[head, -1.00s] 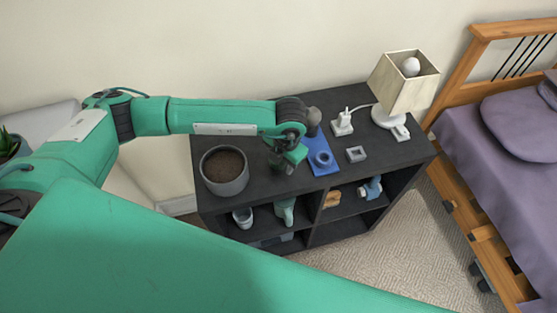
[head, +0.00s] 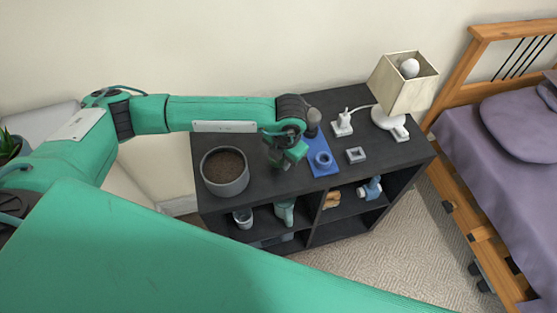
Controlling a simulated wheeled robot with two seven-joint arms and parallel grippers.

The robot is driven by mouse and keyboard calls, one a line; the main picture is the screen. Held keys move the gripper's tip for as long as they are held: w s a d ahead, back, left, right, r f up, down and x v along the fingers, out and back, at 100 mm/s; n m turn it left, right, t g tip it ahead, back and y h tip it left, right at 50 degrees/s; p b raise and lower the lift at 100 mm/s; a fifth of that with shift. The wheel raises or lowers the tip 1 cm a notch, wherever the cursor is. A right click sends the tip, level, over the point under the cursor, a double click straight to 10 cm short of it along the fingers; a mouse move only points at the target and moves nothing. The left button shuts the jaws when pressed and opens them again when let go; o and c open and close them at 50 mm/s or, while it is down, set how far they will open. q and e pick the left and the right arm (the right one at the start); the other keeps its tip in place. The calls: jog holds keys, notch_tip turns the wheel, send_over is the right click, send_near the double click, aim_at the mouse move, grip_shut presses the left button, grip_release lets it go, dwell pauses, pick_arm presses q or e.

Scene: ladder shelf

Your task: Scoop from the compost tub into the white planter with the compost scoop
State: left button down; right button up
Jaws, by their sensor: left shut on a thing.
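The compost tub (head: 225,188) is a round grey tub full of brown compost, upright on the left part of the dark shelf top. My left gripper (head: 280,163) is just right of the tub, above the shelf top. It is shut on a small dark thing, seemingly the compost scoop, mostly hidden by the gripper and hard to make out. A small whitish pot (head: 243,219) stands in the lower left compartment, perhaps the white planter; I cannot tell for sure. My right gripper is not in view.
A blue plate with a ring (head: 322,160) lies right of the gripper, with a grey-knobbed thing (head: 313,117) behind it. A small grey frame (head: 356,155), a white plug block (head: 343,124) and a lamp (head: 401,85) stand further right. A bed (head: 490,150) is at the right.

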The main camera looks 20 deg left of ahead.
pick_arm(q)
jog(key=shift+r, duration=0.65)
jog(key=shift+r, duration=0.1)
dwell(0.4)
jog(key=shift+r+p, duration=1.35)
jog(key=shift+r, duration=1.6)
jog(key=shift+r, duration=0.1)
